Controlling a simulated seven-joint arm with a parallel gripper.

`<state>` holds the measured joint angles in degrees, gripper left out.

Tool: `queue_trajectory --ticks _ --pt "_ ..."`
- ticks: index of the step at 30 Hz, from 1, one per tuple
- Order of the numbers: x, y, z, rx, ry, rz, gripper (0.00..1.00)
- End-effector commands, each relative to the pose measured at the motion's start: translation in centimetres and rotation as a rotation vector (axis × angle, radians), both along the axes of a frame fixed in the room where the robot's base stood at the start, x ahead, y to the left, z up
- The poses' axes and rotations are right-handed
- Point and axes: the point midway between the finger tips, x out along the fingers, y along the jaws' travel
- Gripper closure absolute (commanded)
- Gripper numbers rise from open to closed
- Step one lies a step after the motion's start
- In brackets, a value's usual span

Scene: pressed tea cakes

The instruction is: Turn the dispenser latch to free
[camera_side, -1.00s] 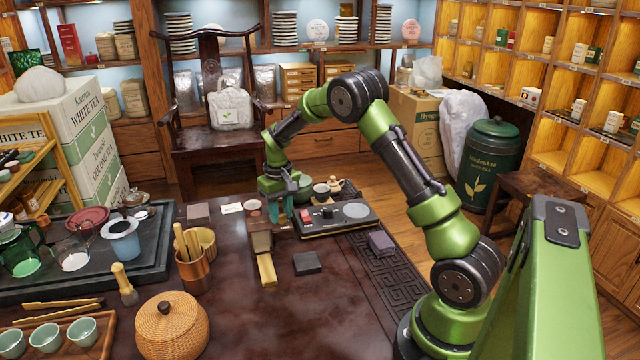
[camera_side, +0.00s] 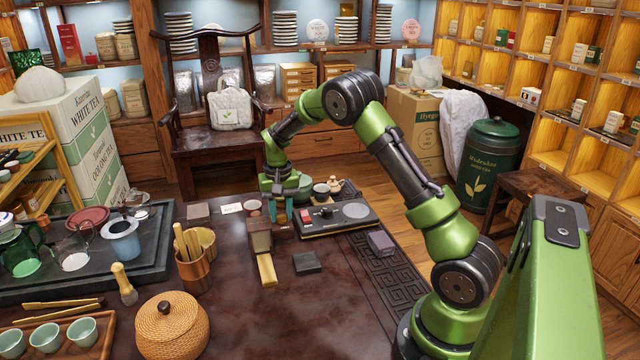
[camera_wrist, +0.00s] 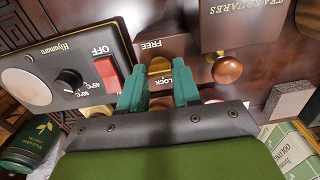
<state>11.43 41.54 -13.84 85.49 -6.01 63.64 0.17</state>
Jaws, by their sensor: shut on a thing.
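My gripper (camera_wrist: 158,90) has two green fingers, shut on the latch from either side. My gripper (camera_side: 283,214) is low over the dispenser's far side in the side view. The fingers hide part of the latch, so its exact setting is unclear.
A wooden knob (camera_wrist: 227,69) stands close to the right finger. A hot plate (camera_side: 335,218) with a red switch and black dial is close on the right. A dark square block (camera_side: 306,263) lies in front of it. The table's front middle is clear.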

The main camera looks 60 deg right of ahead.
Motion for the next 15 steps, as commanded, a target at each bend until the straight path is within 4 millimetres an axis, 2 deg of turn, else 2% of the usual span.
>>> queue_trajectory --ticks 5,6,10,15 --pt "-0.04 0.01 0.02 0.002 0.001 -0.004 0.99" --pt "-0.04 0.01 0.02 0.002 0.001 -0.004 0.64" --pt "-0.03 0.00 0.02 0.001 0.000 -0.002 0.44" --pt "-0.01 0.00 0.01 0.001 0.001 -0.001 0.43"
